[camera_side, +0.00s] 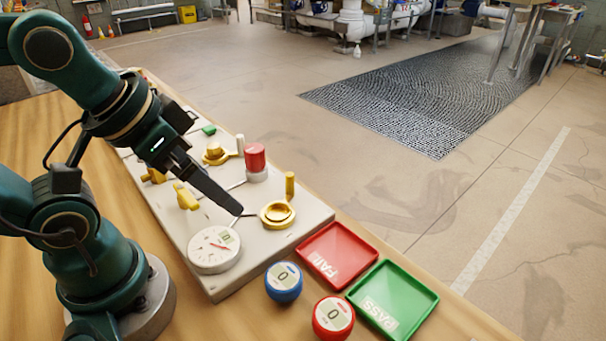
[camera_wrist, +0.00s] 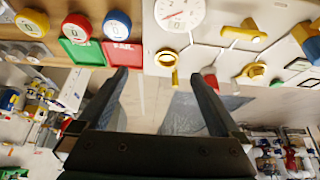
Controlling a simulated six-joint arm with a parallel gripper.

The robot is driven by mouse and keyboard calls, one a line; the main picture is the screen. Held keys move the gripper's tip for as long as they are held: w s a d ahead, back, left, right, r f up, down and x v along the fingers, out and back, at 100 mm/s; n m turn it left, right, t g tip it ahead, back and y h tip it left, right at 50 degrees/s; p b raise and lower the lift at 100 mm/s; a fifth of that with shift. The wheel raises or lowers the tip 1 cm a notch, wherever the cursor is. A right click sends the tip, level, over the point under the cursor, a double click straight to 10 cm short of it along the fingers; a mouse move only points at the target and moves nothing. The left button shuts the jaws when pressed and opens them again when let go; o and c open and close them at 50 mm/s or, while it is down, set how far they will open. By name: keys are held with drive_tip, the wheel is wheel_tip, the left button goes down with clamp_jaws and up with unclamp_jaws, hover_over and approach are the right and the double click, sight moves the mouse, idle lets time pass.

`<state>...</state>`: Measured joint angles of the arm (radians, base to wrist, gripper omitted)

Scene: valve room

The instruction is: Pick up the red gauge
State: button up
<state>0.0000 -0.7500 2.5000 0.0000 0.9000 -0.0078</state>
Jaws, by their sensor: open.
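The red gauge (camera_side: 333,317) sits upright on the wooden table at the front, with a white dial face and a small display. It also shows in the wrist view (camera_wrist: 76,27) at the upper left, beside the blue gauge (camera_wrist: 117,23). My gripper (camera_side: 236,208) is above the grey valve panel, near the yellow ring valve, apart from the red gauge. In the wrist view my gripper (camera_wrist: 158,75) has its two fingers wide apart with nothing between them.
The blue gauge (camera_side: 284,282) stands close to the red one. A red FAIL tray (camera_side: 362,244) and a green PASS tray (camera_side: 424,293) lie alongside. The panel (camera_side: 315,216) carries a dial, yellow valves and a red knob (camera_side: 255,158). Another gauge (camera_wrist: 32,22) shows in the wrist view.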

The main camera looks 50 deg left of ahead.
drive_tip(key=n, duration=0.2)
drive_tip(key=n+g+h, duration=0.1)
drive_tip(key=n+g, duration=0.3)
drive_tip(key=n, duration=0.4)
hover_over(334, 314)
drive_tip(key=w+a, duration=0.3)
drive_tip(key=a, duration=0.2)
wheel_tip(334, 314, down, 3)
drive_tip(key=s+d+f, duration=0.1)
drive_tip(key=f, duration=0.1)
drive_tip(key=s+d+f+m+g, duration=0.1)
drive_tip(key=d+f, duration=0.1)
drive_tip(key=s+d+f+m+y, duration=0.1)
drive_tip(key=d+f, duration=0.1)
drive_tip(key=f, duration=0.1)
drive_tip(key=shift+g, duration=0.3)
drive_tip(key=shift+f, duration=2.35)
